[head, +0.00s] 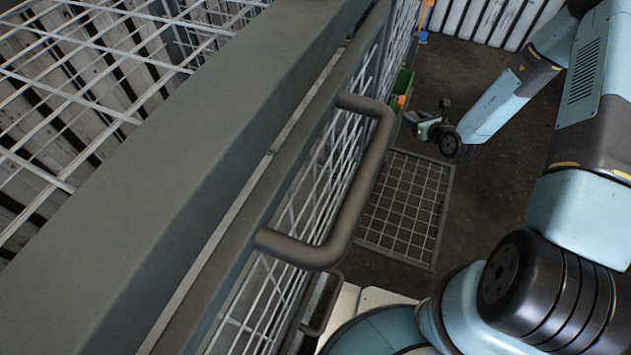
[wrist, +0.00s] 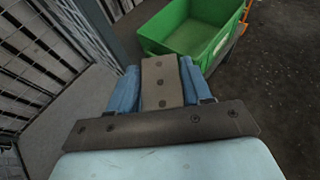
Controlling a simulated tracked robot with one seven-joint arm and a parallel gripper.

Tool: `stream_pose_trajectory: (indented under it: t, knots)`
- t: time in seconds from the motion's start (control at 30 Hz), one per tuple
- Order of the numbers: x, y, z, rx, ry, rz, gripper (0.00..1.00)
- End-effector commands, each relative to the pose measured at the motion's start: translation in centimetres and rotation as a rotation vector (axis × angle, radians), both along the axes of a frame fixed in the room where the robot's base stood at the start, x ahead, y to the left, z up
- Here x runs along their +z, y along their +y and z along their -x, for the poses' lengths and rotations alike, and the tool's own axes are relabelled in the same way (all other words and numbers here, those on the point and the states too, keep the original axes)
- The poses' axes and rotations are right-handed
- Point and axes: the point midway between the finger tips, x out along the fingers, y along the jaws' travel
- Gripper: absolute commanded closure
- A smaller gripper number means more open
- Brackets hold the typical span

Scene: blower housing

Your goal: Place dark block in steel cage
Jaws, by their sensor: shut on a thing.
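A grey-brown block with dark round spots (wrist: 161,84), apparently the dark block, sits between the two blue fingers of my gripper (wrist: 160,70) in the wrist view. The fingers press on its two sides. In the head view my gripper (head: 430,126) is small and far off, beyond the cage's handle side, and the block cannot be made out there. The steel cage (head: 172,180), with a thick grey frame and pale wire mesh, fills the left of the head view. Cage mesh also shows at left in the wrist view (wrist: 38,62). The block is outside the cage.
A thick bent handle (head: 345,215) sticks out from the cage's side. An open green bin (wrist: 190,28) stands just past my fingertips, beside the cage. A floor grate (head: 403,208) lies below my arm. A pale slatted wall (head: 490,20) stands behind. Dark floor is clear at right.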

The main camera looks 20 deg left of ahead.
Motion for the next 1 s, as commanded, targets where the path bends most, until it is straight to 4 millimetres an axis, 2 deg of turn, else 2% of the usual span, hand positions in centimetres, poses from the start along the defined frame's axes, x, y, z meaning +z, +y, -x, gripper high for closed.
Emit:
stream_pose_trajectory:
  t: [0.03,0.2,0.5,0.8,1.0]
  knots:
    - [-1.4,1.4,0.6,0.023,0.005,-0.005,0.88]
    - [-4.7,5.9,2.4,0.097,0.005,-0.004,0.88]
    - [-8.8,13.1,5.5,0.18,0.005,-0.005,0.88]
    - [-11.6,21.8,8.7,0.159,0.008,-0.005,0.88]
    - [-12.7,25.7,10.4,0.086,0.009,-0.004,0.88]
